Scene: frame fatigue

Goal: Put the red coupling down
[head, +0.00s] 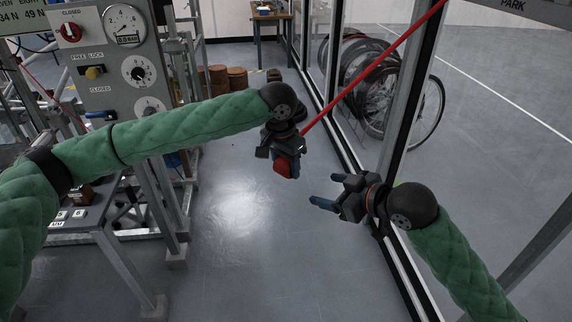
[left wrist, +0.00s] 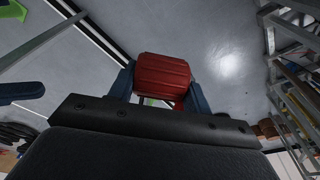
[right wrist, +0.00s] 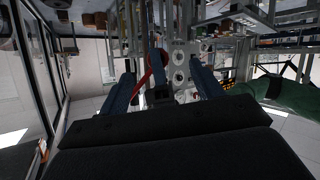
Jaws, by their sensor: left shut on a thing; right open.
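The red coupling (head: 283,167) is held between the fingers of my left gripper (head: 287,168), in mid-air over the grey floor. In the left wrist view the ribbed red coupling (left wrist: 162,76) sits between the two blue fingers. A red hose (head: 375,70) runs from the coupling area up to the upper right of the head view. My right gripper (head: 328,191) is open and empty, right of and a little below the left one in the head view. Its spread blue fingers also show in the right wrist view (right wrist: 160,85).
A gauge panel (head: 112,60) on a metal frame stands at the left, with a grey table (head: 75,225) below. Bicycle wheels (head: 400,95) are behind a glass wall at the right. Brown barrels (head: 237,79) and a wooden table (head: 270,18) stand farther back. The middle floor is clear.

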